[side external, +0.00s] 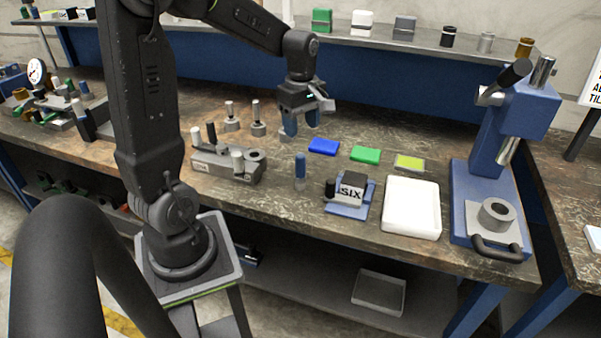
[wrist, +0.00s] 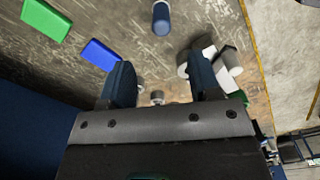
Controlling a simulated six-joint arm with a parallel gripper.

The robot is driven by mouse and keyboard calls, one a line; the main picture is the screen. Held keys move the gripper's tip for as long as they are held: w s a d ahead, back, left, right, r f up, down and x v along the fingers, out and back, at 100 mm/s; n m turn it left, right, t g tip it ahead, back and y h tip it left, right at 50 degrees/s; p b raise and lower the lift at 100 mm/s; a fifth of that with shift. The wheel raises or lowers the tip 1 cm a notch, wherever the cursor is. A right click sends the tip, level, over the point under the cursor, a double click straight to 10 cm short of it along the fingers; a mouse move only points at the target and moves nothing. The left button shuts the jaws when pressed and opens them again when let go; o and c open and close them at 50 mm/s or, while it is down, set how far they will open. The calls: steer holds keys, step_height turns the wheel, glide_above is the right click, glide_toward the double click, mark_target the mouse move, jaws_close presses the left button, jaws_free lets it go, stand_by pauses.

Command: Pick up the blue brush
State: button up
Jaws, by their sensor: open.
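The blue brush (side external: 300,170) stands upright on the workbench, with a blue upper part and a pale lower part. It also shows in the wrist view (wrist: 161,17) at the top middle, beyond my fingertips. My gripper (side external: 300,127) is open and empty, with blue fingers pointing down. It is above the bench, behind the brush in the side view, and apart from it. In the wrist view the two fingers (wrist: 162,78) are spread wide with nothing held between them.
A metal fixture (side external: 228,163) with posts stands left of the brush. A block marked SIX (side external: 350,190) and a white tray (side external: 411,207) are to its right. Flat blue (side external: 323,146), green (side external: 366,154) and yellow-green (side external: 409,163) pieces lie behind.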

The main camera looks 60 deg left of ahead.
mark_target(301, 155)
step_height(301, 155, down, 12)
steer(key=shift+s+f, duration=0.1)
steer(key=shift+s, duration=0.05)
stand_by(0.4)
steer(key=c, duration=1)
steer(key=shift+r, duration=0.65)
step_height(301, 155, up, 3)
steer(key=shift+f, duration=0.1)
steer(key=s+a+r, duration=0.2)
steer(key=s, duration=0.1)
steer(key=s+a+r, duration=0.2)
steer(key=s, duration=0.1)
steer(key=s+a+r, duration=0.3)
steer(key=shift+s, duration=0.25)
